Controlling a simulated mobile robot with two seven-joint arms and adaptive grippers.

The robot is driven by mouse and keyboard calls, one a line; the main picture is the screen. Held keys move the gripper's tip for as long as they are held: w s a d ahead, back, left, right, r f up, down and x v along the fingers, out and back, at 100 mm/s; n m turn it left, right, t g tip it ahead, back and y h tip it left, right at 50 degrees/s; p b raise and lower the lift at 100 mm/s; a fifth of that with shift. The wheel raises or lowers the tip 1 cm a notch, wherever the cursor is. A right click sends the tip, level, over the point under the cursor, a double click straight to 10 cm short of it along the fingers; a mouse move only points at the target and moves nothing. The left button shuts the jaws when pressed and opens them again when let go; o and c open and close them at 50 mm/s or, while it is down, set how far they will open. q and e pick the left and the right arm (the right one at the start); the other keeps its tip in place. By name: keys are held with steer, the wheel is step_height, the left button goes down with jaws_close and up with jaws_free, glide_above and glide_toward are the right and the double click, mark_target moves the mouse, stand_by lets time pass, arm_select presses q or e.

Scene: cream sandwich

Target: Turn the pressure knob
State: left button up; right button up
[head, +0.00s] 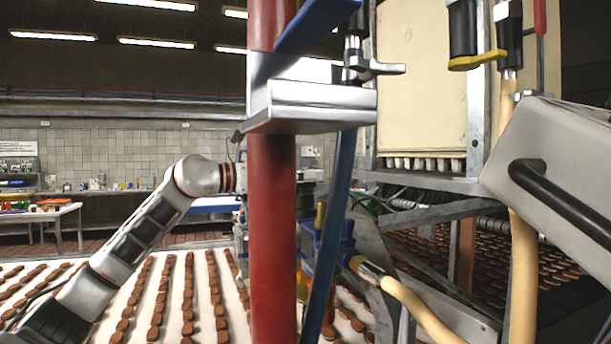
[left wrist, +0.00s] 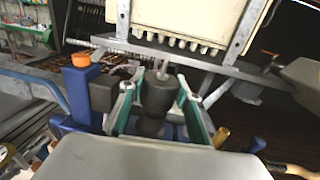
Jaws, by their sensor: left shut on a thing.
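The pressure knob appears to be the dark grey cylinder (left wrist: 157,97) in the middle of the left wrist view. My left gripper (left wrist: 155,100) has one green-lined finger on each side of it and is shut on it. In the head view my left arm comes in from the left, and its wrist reaches behind the red post. The post and a blue bar hide most of the gripper and the knob there. My right gripper is not in view.
The thick red post (head: 272,230) stands close in front of my left wrist. A cream hose (head: 425,318) and a grey box with a black handle (head: 560,140) are at the right. Rows of brown biscuits lie on the white conveyor (head: 200,325). A blue post with an orange cap (left wrist: 81,60) stands left of the gripper.

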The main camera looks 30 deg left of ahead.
arm_select(q)
steer(key=shift+n+t+y, duration=0.3)
steer(key=shift+n+y, duration=0.1)
steer(key=shift+y, duration=0.3)
steer(key=shift+f+n+t+y, duration=0.1)
steer(key=shift+n+t+y, duration=0.2)
steer(key=shift+n+y, duration=0.25)
steer(key=shift+d+f+n+t+y+b, duration=0.15)
steer(key=shift+n+t+y+b, duration=0.3)
steer(key=shift+n+y, duration=0.5)
steer(key=shift+t+y, duration=0.35)
steer(key=shift+y, duration=0.45)
steer(key=o, duration=1.1)
steer(key=shift+r, duration=0.2)
steer(key=shift+a, duration=0.2)
